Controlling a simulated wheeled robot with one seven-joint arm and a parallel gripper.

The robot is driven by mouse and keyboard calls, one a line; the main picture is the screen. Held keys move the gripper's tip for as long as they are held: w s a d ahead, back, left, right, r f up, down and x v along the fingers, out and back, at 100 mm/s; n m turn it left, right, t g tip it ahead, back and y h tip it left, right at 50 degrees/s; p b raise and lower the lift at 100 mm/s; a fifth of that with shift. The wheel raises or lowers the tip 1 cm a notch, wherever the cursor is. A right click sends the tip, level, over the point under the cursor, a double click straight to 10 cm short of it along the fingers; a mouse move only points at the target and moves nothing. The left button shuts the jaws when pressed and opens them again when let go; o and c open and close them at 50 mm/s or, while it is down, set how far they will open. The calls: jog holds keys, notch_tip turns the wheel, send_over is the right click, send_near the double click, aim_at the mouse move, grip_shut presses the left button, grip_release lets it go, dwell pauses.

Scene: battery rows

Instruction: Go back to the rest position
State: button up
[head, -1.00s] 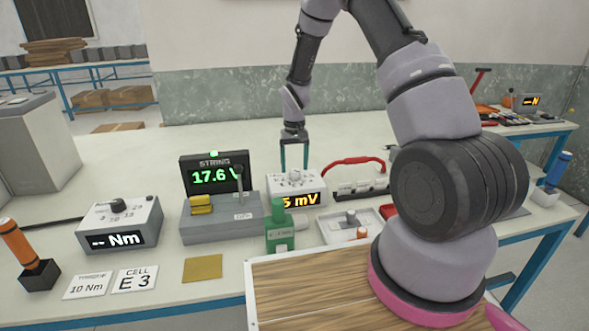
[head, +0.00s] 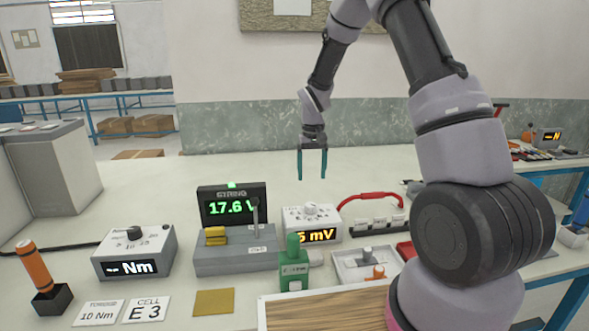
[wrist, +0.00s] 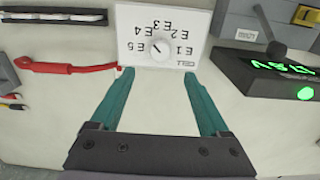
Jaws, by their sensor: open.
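My gripper (head: 312,176) is open and empty, with two teal fingers pointing down. In the head view it hangs above the bench, behind and above the white cell selector box (head: 303,217). In the wrist view the gripper (wrist: 160,75) shows both fingers spread, with the cell selector box (wrist: 163,38) beyond the fingertips.
An orange driver (head: 35,268) stands front left.

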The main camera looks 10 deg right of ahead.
jog(key=s+d+r+m+t, duration=0.1)
jog(key=s+r, duration=0.3)
jog(key=r, duration=0.3)
jog(key=s+d+r+t+y, duration=0.1)
jog(key=s+d+r, duration=0.1)
jog(key=s+r, duration=0.35)
jog(key=s+d+r+m+t, duration=0.1)
jog(key=s+r, duration=0.1)
jog(key=r, duration=0.7)
jog(key=s+d+r+m+t, duration=0.1)
jog(key=s+r, duration=0.3)
jog(key=s, duration=0.4)
jog(key=s+r+m+t+y, duration=0.1)
jog(key=s+r+t, duration=0.2)
jog(key=s, duration=0.6)
jog(key=shift+s+d+r, duration=0.3)
jog(key=shift+d+r, duration=0.05)
jog(key=shift+r, duration=0.05)
jog(key=shift+w, duration=0.15)
